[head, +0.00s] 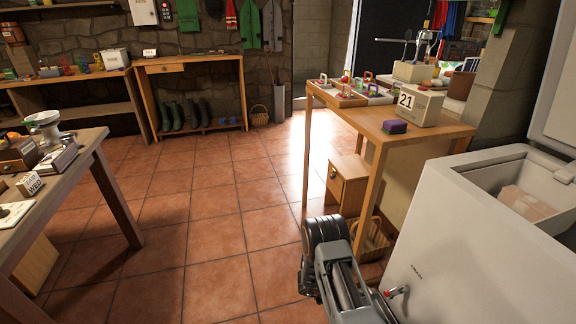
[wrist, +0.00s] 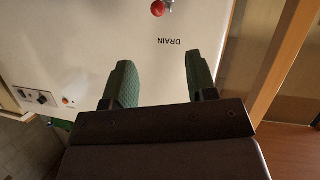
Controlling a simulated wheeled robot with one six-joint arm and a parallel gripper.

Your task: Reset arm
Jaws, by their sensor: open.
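My arm shows at the bottom of the head view, low beside the white chest freezer (head: 450,235); the fingers are not clear there. In the wrist view my gripper (wrist: 160,78) is open, with two green textured fingers apart and nothing between them. The fingers point at the freezer's white side (wrist: 120,40), which carries a "DRAIN" label and a red knob (wrist: 158,8). I cannot tell how far the fingertips are from that side.
A wooden table (head: 440,130) with a "21" block (head: 412,104), a purple-topped box (head: 394,127) and trays stands beside the freezer. A wicker basket (head: 373,243) sits under it. Another table (head: 100,165) is at left. The tiled floor (head: 215,220) between is clear.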

